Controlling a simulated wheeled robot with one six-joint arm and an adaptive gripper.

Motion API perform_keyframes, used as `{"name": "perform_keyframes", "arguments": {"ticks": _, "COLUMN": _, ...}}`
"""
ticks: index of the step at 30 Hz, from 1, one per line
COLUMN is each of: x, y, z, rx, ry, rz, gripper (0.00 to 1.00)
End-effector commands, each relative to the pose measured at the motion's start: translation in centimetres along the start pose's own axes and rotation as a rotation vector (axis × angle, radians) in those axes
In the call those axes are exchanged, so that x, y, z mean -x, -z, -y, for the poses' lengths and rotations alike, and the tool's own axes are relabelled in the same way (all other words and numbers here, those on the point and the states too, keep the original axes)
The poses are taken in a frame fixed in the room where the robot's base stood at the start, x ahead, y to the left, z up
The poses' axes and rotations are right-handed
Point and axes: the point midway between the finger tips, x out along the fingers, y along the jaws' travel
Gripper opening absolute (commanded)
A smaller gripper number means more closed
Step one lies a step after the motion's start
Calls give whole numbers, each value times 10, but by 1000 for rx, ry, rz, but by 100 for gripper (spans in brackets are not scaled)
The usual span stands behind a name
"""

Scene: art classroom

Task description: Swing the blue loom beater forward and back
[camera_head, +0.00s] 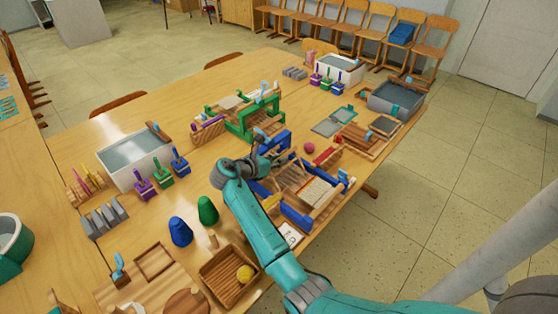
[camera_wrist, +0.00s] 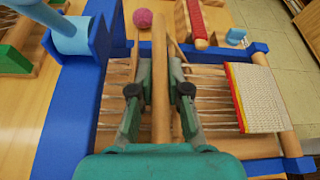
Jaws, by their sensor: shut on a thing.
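The blue loom (camera_head: 312,217) stands on the table, with a blue frame, pale warp threads and a woven cloth (camera_wrist: 256,97) on its right side in the wrist view. My gripper (camera_wrist: 160,92) is over the threads with one finger on each side of a round wooden bar (camera_wrist: 160,45), shut on it. The bar looks like the loom's beater and runs across the warp. In the head view my arm hides part of the loom and most of the grip. A light blue knob (camera_wrist: 70,36) sits at the frame's upper left in the wrist view.
A green loom (camera_head: 255,122) stands behind the blue one. A pink ball (camera_head: 309,148) and a red piece (camera_head: 327,155) lie close beyond the blue frame. Blue and green cones (camera_head: 207,210) and a wooden tray (camera_head: 222,284) stand at the front.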

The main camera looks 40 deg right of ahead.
Motion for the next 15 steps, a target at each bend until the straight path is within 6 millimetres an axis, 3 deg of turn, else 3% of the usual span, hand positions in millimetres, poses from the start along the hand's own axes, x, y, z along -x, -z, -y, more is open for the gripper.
{"name": "perform_keyframes", "arguments": {"ticks": 7, "x": 1, "y": 1, "z": -2, "rx": 2, "ry": -7, "rz": 0, "gripper": 0}}
{"name": "perform_keyframes", "arguments": {"ticks": 8, "x": 1, "y": 1, "z": -2, "rx": 2, "ry": -7, "rz": -1, "gripper": 21}}
{"name": "perform_keyframes", "arguments": {"ticks": 10, "x": 1, "y": 1, "z": -2, "rx": 2, "ry": -7, "rz": -1, "gripper": 38}}
{"name": "perform_keyframes", "arguments": {"ticks": 15, "x": 1, "y": 1, "z": -1, "rx": 1, "ry": -5, "rz": 0, "gripper": 41}}
